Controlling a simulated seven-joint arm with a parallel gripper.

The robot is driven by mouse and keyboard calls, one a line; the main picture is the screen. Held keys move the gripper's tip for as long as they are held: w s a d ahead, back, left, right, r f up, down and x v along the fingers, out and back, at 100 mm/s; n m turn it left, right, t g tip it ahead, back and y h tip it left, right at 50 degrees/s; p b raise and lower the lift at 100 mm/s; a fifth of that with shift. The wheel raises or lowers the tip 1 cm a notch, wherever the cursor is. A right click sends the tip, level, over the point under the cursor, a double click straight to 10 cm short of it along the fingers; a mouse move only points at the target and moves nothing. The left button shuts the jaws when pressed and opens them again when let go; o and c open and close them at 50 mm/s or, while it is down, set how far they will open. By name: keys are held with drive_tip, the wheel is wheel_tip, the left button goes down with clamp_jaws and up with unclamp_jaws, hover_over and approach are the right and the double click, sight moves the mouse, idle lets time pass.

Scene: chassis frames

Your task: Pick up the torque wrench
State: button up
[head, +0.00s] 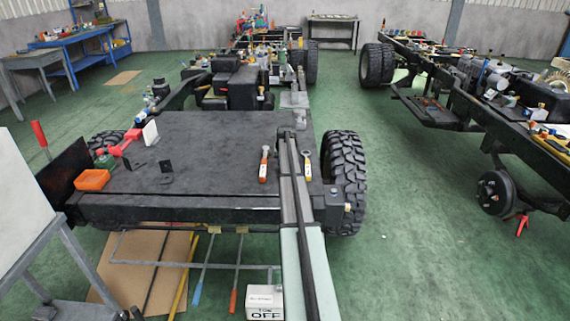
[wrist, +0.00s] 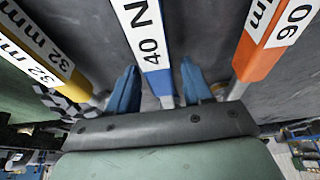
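In the wrist view a blue-and-white handle (wrist: 146,38) marked "40 N" runs between the fingers of my gripper (wrist: 158,68); it looks like the torque wrench. The blue fingers are open, one on each side of it, with a narrow gap showing on both sides. How far down they reach beside it I cannot tell. In the head view my arm (head: 303,230) covers this tool and the gripper tips, between an orange-handled tool (head: 264,166) and a yellow-handled tool (head: 307,165) on the dark deck (head: 210,150).
The yellow tool marked "32 mm" (wrist: 40,50) and the orange tool marked "90" (wrist: 270,35) lie close on either side in the wrist view. An orange bin (head: 92,180) and red-handled item (head: 125,143) are on the deck's left. The deck's middle is mostly clear.

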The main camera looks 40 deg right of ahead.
clamp_jaws()
drive_tip(key=shift+r, duration=0.15)
idle(0.4)
